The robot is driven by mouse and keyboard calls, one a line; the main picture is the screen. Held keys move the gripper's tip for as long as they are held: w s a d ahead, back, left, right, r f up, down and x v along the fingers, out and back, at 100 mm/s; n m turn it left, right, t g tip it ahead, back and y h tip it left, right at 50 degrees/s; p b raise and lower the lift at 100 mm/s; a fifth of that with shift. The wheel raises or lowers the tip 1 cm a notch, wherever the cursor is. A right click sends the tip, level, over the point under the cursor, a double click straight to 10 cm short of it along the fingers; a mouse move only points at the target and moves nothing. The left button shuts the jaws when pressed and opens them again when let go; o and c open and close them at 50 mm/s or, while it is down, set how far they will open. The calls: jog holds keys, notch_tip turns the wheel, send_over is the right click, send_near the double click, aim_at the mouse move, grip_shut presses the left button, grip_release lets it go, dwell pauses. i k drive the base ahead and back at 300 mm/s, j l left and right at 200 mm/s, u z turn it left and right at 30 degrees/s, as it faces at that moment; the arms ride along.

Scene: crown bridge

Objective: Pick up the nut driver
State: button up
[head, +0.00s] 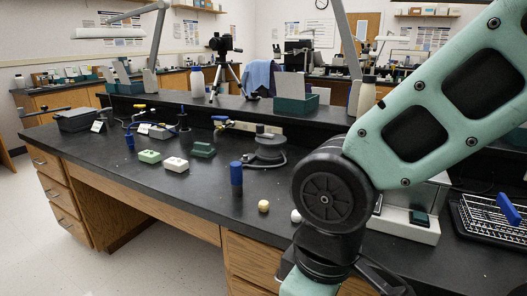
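I cannot tell for sure which thing is the nut driver. A blue handle-like piece (508,209) lies tilted at the wire rack on the right; it may be the nut driver, but its far end is unclear. A dark cylinder with a blue top (236,178) stands upright on the black bench near its front edge. My arm comes in from the upper right and bends down at a black joint in front of the bench. My gripper is below the picture and out of view. My arm hides part of the bench.
The black bench (200,195) holds a small yellow piece (263,206), pale green (149,156) and white (175,164) blocks, and a dark round device (269,149). A wire rack (485,217) and a white device (408,226) stand at right. The floor at left is clear.

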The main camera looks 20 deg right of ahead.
aim_at(236, 167)
jog(key=i+j+z, duration=0.15)
jog(key=j, duration=0.15)
jog(key=i+j+z, duration=0.15)
jog(key=j, duration=0.2)
jog(key=i+j+z, duration=0.15)
jog(key=j, duration=0.2)
jog(key=i+j+z, duration=0.15)
jog(key=j, duration=0.2)
jog(key=i+j+z, duration=0.15)
jog(key=j, duration=0.2)
jog(key=k, duration=0.05)
